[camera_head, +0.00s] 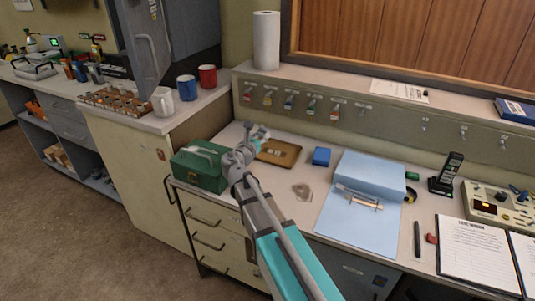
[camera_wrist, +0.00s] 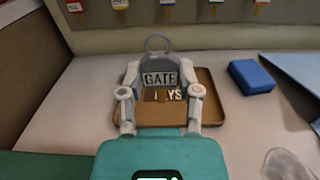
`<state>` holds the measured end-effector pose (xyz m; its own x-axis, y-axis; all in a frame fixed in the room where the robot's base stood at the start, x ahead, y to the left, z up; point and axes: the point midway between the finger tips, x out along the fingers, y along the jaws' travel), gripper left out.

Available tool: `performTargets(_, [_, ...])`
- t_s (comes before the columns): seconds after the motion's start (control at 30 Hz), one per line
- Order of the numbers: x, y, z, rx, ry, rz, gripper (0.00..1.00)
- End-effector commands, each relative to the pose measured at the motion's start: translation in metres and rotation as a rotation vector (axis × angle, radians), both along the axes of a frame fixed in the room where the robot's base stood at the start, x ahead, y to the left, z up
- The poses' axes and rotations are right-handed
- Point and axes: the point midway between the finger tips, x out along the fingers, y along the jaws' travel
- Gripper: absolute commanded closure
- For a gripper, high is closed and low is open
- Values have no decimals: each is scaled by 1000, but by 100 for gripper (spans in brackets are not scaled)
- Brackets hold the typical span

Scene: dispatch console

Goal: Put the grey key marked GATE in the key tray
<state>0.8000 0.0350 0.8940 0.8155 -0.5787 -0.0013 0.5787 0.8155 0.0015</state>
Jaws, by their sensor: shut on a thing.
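The grey key tag marked GATE (camera_wrist: 160,66), with a ring at its top, is upright between the fingers of my gripper (camera_wrist: 160,82) in the wrist view. My gripper is shut on it. The brown key tray (camera_wrist: 222,113) lies on the desk behind and below the tag, and the tag covers part of its lettering. In the head view the tray (camera_head: 291,153) lies just right of my gripper (camera_head: 257,134). I cannot tell the exact height of the tag above the tray.
A green box (camera_head: 200,167) stands left of my arm. Several coloured tags hang on the panel (camera_head: 350,113) behind. Mugs (camera_head: 187,87) stand on the left counter.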

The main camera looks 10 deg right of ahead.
Motion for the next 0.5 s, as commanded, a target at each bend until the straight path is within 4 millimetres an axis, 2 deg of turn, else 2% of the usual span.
performTargets(0.07, [13,-10,-10,0,0,-1,94])
performTargets(0.5, [36,-33,-51,0,0,-1,94])
